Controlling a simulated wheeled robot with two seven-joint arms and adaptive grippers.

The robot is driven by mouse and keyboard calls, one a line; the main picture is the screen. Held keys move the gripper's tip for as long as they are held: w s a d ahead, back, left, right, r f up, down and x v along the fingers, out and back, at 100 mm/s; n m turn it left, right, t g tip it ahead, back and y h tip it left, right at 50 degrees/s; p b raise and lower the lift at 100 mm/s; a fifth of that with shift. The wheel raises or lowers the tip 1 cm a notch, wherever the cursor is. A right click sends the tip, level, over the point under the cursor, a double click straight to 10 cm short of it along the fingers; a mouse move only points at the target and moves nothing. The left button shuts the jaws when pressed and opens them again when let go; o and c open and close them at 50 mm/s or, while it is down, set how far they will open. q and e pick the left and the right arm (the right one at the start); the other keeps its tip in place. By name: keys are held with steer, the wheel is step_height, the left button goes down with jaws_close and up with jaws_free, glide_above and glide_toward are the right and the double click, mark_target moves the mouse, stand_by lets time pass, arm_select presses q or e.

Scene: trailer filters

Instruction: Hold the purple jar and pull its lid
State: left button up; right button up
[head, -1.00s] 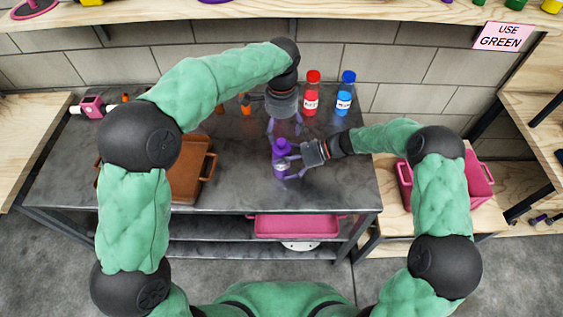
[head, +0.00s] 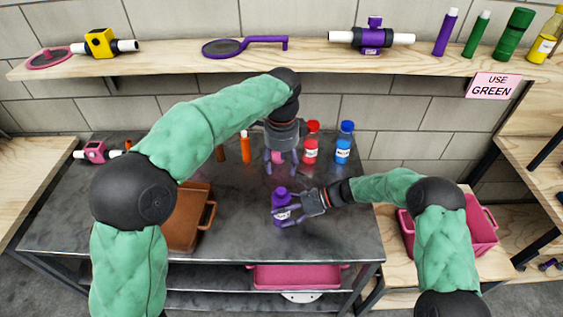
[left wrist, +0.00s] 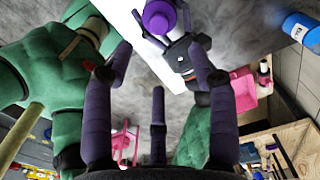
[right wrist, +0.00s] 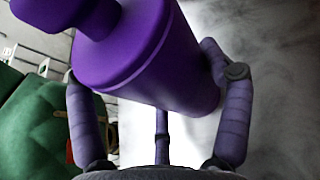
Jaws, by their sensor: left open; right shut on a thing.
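The purple jar (head: 282,211) stands upright over the middle of the grey table, with its knobbed purple top (head: 281,193) on it. My right gripper (head: 287,210) is shut around the jar's body from the right. In the right wrist view the jar (right wrist: 160,60) fills the space between the fingers, its narrower knobbed end at upper left. My left gripper (head: 280,162) is open and empty, behind and apart from the jar. In the left wrist view the jar's round purple top (left wrist: 160,17) shows beyond the spread fingers.
A red bottle (head: 311,145) and a blue bottle (head: 344,145) stand right of my left gripper. An orange bottle (head: 245,148) stands to its left. A brown tray (head: 209,214) lies left of the jar. A pink crate (head: 482,228) stands at right.

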mark_target(281, 190)
arm_select(q)
steer(key=shift+m, duration=0.4)
step_height(281, 190, down, 11)
steer(key=shift+f, duration=0.1)
stand_by(0.4)
jaws_close()
steer(key=shift+r, duration=0.55)
stand_by(0.6)
steer(key=shift+r, duration=0.65)
